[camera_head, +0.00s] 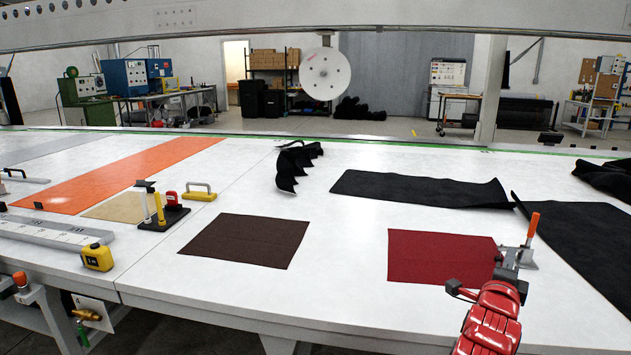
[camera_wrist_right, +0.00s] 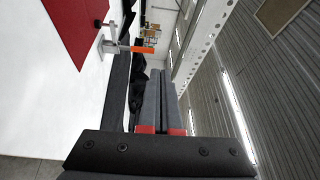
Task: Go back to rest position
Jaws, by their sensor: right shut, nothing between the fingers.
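My right arm comes in red at the lower right of the head view. Its dark gripper (camera_head: 510,280) is in front of the table's right part, near the corner of the red fabric sheet (camera_head: 437,257). In the right wrist view the two grey fingers of the right gripper (camera_wrist_right: 160,78) lie side by side, shut and empty. A metal clamp with an orange handle (camera_head: 533,227) stands just behind the gripper in the head view, partly hidden by it. The clamp also shows in the right wrist view (camera_wrist_right: 120,47), apart from the fingers. My left gripper is not in view.
The white table (camera_head: 340,300) holds a dark brown sheet (camera_head: 246,240), black fabric pieces (camera_head: 420,189), an orange strip (camera_head: 130,172), a yellow tape measure (camera_head: 97,257) and a black-based tool (camera_head: 163,216). A gantry beam (camera_head: 250,22) spans above. The table's front middle is clear.

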